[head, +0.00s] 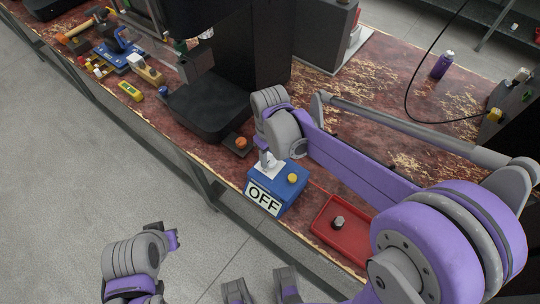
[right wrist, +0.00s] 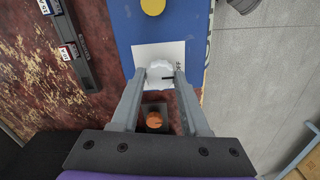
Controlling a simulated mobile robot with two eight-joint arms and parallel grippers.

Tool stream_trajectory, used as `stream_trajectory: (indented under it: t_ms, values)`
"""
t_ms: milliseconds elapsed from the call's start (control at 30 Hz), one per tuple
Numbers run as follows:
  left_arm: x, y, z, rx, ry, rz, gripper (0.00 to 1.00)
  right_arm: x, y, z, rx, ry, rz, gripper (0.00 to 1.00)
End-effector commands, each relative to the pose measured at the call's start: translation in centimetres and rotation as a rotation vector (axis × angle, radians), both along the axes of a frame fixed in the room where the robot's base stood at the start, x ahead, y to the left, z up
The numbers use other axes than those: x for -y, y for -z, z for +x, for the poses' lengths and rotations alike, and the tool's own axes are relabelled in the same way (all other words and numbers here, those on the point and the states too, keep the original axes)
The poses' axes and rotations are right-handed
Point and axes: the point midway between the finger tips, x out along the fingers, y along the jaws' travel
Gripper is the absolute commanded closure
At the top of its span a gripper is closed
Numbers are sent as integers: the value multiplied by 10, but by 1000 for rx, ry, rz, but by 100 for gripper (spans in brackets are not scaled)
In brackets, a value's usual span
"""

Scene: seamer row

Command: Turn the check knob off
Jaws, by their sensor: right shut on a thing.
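The blue box (head: 284,197) stands at the table's front edge, with an OFF sign (head: 264,198) on its front and a yellow button (head: 292,178) on top. The check knob (right wrist: 160,71) is pale and sits on a white plate (right wrist: 146,53) on the box; a dark mark on it points right in the right wrist view. My right gripper (head: 266,163) reaches down over the plate. Its fingers (right wrist: 161,76) are shut on the knob from both sides and partly hide it. My left gripper (head: 172,240) is at lower left, off the table; its jaws are unclear.
An orange button (head: 241,143) on a dark base stands close behind the box. A red tray (head: 330,243) with a small grey piece lies to the right. A black machine base (head: 209,106) is behind. A purple bottle (head: 443,64) and cable are at the back right.

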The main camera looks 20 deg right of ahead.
Motion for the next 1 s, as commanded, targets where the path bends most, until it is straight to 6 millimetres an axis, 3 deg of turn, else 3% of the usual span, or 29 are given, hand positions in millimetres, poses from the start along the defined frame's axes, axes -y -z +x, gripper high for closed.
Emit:
stream_trajectory:
  t_ms: [267, 300, 467, 800, 1000]
  values:
    - [0, 0, 0, 0, 0, 0, 100, 0, 0, 0, 0, -1, -1, 100]
    - [0, 0, 0, 0, 0, 0, 100, 0, 0, 0, 0, -1, -1, 53]
    - [0, 0, 0, 0, 0, 0, 100, 0, 0, 0, 0, -1, 0, 26]
    - [0, 0, 0, 0, 0, 0, 100, 0, -3, 0, 0, 0, 0, 26]
    - [0, -5, 1, 2, 0, 0, 100, 0, -33, 0, 0, 0, 0, 26]
